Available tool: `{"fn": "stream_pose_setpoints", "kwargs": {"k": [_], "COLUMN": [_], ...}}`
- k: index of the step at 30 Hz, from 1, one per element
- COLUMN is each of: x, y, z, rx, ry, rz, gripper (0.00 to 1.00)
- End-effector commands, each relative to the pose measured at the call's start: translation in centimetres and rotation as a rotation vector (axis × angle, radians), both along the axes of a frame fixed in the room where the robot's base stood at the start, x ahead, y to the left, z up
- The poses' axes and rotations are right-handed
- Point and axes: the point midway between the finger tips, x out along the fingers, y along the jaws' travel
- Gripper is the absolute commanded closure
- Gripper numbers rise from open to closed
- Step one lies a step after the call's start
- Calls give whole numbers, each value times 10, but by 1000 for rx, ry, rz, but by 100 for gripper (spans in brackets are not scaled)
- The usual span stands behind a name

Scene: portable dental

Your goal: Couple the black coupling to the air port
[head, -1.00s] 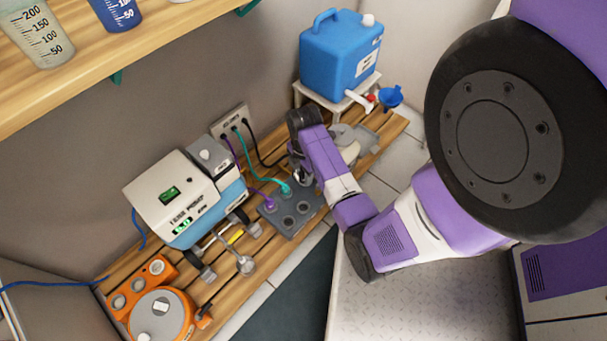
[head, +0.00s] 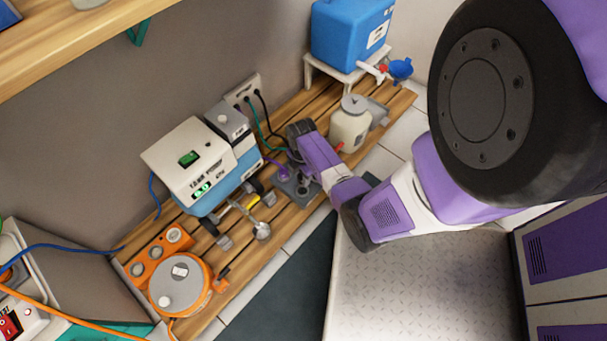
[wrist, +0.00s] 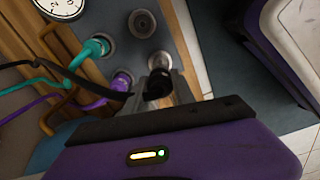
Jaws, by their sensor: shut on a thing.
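My gripper (wrist: 160,92) is shut on the black coupling (wrist: 157,85), which shows dark between its fingers in the wrist view; a black hose (wrist: 105,92) runs left from it. Ahead is a grey port block (wrist: 118,48), also in the head view (head: 303,199). A teal coupling (wrist: 97,46) and a purple coupling (wrist: 122,82) sit in it. Two round metal ports, one (wrist: 142,24) farther and one (wrist: 160,60) just beyond my fingertips, show no coupling. Port labels cannot be read, so I cannot tell which is the air port. In the head view my arm hides the fingertips.
A white and blue pump unit (head: 200,165) stands left of the block. A cream jar (head: 349,128) stands right of my gripper. A wall plate (head: 241,91) with hoses is behind. A blue tank (head: 350,35) is at the back, and an orange device (head: 180,285) at the front left.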

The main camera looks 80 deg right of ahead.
Motion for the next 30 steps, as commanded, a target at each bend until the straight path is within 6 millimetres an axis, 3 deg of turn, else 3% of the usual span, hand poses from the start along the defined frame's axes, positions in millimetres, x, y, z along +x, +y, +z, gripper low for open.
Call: {"fn": "stream_pose_setpoints", "kwargs": {"k": [15, 30], "x": [0, 0], "y": [0, 0], "z": [-50, -54], "rx": [1, 1], "ry": [1, 1], "rz": [-1, 0], "gripper": [100, 100]}}
